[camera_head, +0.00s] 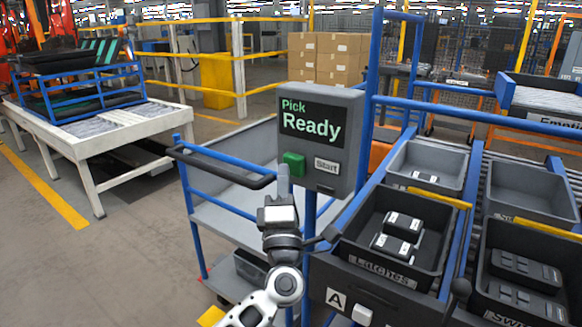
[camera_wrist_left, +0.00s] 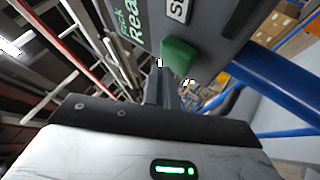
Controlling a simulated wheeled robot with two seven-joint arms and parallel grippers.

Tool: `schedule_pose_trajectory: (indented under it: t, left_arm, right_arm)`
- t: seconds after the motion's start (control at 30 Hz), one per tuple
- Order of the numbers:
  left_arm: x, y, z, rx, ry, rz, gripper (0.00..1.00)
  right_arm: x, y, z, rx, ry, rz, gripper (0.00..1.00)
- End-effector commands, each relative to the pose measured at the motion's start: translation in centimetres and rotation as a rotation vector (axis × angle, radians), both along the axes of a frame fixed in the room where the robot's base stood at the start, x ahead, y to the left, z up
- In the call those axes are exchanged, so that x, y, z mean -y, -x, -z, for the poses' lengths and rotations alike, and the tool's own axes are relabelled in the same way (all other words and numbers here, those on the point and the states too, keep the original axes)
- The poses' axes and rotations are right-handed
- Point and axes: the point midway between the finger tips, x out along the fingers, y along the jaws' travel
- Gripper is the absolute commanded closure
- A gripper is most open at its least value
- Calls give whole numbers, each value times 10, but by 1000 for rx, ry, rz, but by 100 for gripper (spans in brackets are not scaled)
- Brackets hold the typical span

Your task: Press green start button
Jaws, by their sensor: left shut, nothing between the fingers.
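The green start button (camera_head: 293,164) is on the lower left of a grey control box (camera_head: 350,110). The box screen reads "Pick Ready", and a "Start" label (camera_head: 327,166) is right of the button. My left gripper (camera_head: 283,180) points up just below the button, its fingers shut and empty. In the left wrist view the green button (camera_wrist_left: 179,56) is close beyond the fingertips (camera_wrist_left: 160,70). I cannot tell whether the tip touches it. My right gripper is not in view.
A grey cart (camera_head: 225,222) with a blue frame and black handle stands behind my left gripper. A blue post carries the box. Right of it are black bins, one labelled "Latches" (camera_head: 375,270). A white conveyor table (camera_head: 90,148) stands at left, with open floor in front.

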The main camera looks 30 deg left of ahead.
Motion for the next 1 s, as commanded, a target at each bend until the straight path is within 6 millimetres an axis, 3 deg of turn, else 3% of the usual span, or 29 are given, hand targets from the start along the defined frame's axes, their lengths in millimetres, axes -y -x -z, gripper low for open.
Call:
schedule_pose_trajectory:
  t: [1.0]
  left_arm:
    - [1, -9, 0, 0, 1, 1, 100]
  right_arm:
    - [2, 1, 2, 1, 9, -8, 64]
